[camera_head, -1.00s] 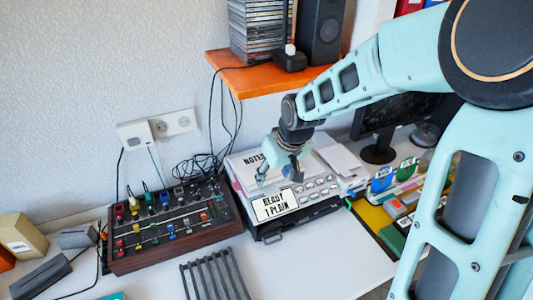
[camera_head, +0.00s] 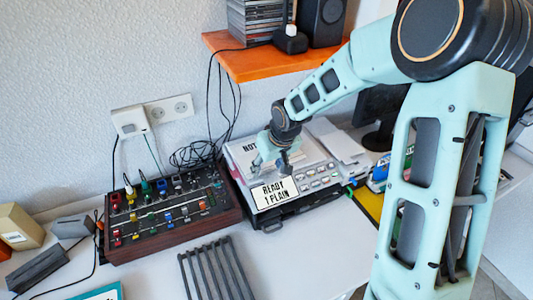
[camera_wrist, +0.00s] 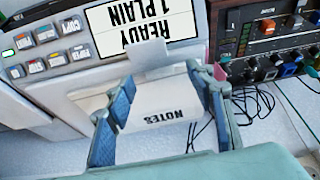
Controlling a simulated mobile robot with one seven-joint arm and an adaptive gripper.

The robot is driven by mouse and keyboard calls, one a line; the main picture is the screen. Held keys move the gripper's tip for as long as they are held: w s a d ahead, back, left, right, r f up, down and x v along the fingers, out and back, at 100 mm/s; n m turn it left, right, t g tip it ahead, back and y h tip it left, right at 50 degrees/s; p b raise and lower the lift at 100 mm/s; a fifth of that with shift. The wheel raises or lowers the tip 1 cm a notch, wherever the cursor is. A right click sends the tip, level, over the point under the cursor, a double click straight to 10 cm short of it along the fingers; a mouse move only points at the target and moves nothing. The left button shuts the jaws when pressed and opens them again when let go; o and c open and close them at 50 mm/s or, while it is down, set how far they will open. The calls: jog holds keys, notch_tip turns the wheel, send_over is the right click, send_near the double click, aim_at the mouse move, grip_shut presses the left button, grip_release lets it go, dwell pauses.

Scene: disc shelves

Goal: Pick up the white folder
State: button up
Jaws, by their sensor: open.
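The white folder, marked NOTES, lies flat on top of a grey-white printer (camera_head: 322,179). In the head view the folder (camera_head: 239,150) is partly hidden by my gripper (camera_head: 271,163). In the wrist view the folder (camera_wrist: 165,103) appears between the two blue-padded fingers of my gripper (camera_wrist: 166,90). The fingers are apart, one on each side of it in that view. I cannot tell whether either finger touches the folder.
The printer has a display (camera_head: 274,192) reading READY 1 PLAIN and rows of buttons. A mixer (camera_head: 170,222) stands to its left. An orange shelf (camera_head: 255,62) with a speaker hangs above. A slotted dark rack (camera_head: 215,270) lies in front on the white desk.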

jog(key=shift+x, duration=1.1)
jog(key=c, duration=1.3)
jog(key=shift+r, duration=0.1)
jog(key=shift+r, duration=0.3)
notch_tip(320, 180, up, 2)
jog(key=shift+w+r, duration=0.1)
jog(key=s+a+r, duration=0.1)
jog(key=s+r, duration=0.2)
jog(key=s, duration=0.1)
jog(key=s+a+r, duration=0.2)
jog(key=s+r, duration=0.1)
jog(key=s, duration=0.1)
jog(key=s+a+r, duration=0.2)
jog(key=s+r, duration=0.2)
jog(key=s, duration=0.1)
jog(key=shift+a+p, duration=0.25)
jog(key=shift+p, duration=0.15)
